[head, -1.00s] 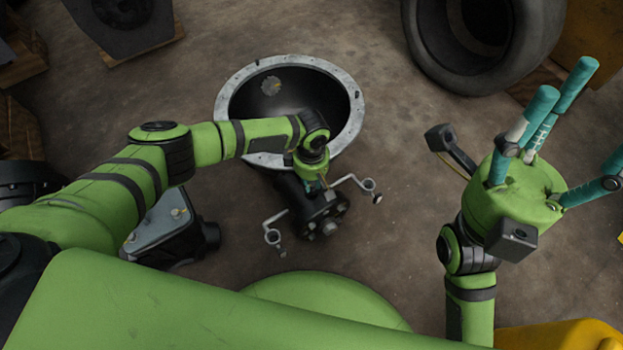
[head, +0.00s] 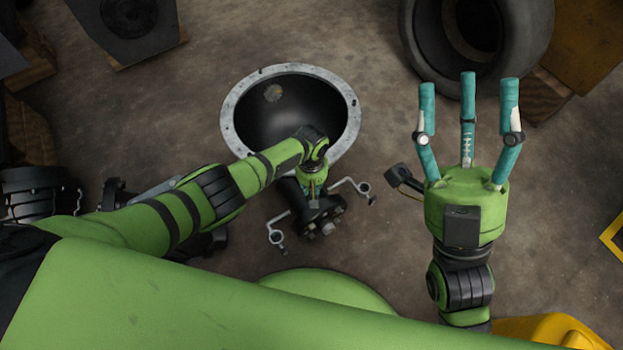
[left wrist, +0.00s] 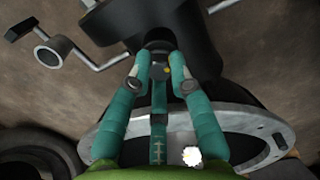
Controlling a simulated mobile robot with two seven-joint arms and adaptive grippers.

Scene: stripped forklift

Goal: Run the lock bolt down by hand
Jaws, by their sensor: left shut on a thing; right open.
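My left gripper (head: 314,188) points down at the dark metal housing (head: 322,214) beside the big ring-rimmed bowl. My right gripper (head: 468,95) is open and empty, fingers spread toward the top of the head view, well to the right of the housing.
The bowl's grey rim (head: 345,150) lies just behind the housing. Two bent arms with ring ends (head: 276,237) stick out from the housing. A large tyre (head: 425,45) stands at the back right. Brown floor is clear between the housing and my right arm.

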